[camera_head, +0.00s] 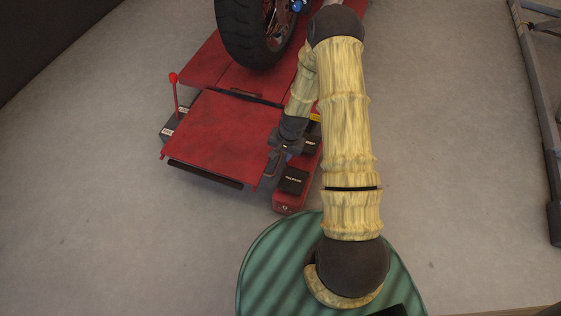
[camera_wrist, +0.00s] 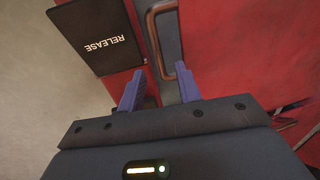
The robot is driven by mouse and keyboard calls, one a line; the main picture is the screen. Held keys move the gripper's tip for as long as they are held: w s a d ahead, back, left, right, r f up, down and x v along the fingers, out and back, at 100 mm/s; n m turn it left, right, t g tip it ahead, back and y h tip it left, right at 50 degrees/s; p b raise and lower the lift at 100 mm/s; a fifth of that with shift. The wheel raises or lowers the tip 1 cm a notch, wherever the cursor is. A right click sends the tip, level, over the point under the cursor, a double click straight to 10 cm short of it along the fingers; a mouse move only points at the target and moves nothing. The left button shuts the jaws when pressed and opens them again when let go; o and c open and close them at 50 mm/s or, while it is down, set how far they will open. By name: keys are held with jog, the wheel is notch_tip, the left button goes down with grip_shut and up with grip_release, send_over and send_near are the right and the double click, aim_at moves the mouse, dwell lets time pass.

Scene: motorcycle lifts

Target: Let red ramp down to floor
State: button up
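The red ramp (camera_head: 222,135) is the flap at the near end of the red motorcycle lift. It looks raised off the floor, with a dark bar under its near edge. My gripper (camera_head: 272,165) is low beside the ramp's right edge, next to the red pedal box (camera_head: 291,205). In the wrist view my gripper (camera_wrist: 159,85) has its two purple fingers apart, with nothing held between them. A copper-coloured bar handle (camera_wrist: 153,45) lies just beyond the fingertips, beside the red ramp (camera_wrist: 245,45). A black pedal marked RELEASE (camera_wrist: 97,35) is to their left.
A motorcycle's front tyre (camera_head: 252,32) stands on the lift behind the ramp. A red-knobbed lever (camera_head: 174,90) rises at the lift's left side. A grey metal frame (camera_head: 540,115) stands at the far right. The floor left and in front of the ramp is clear.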

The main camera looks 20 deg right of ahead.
aim_at(279, 161)
jog(key=f, duration=0.1)
jog(key=f+b, duration=0.1)
jog(key=f, duration=0.1)
jog(key=shift+w+a+f, duration=0.2)
jog(key=shift+a+f, duration=0.05)
jog(key=shift+f, duration=0.05)
jog(key=shift+c, duration=0.2)
grip_shut()
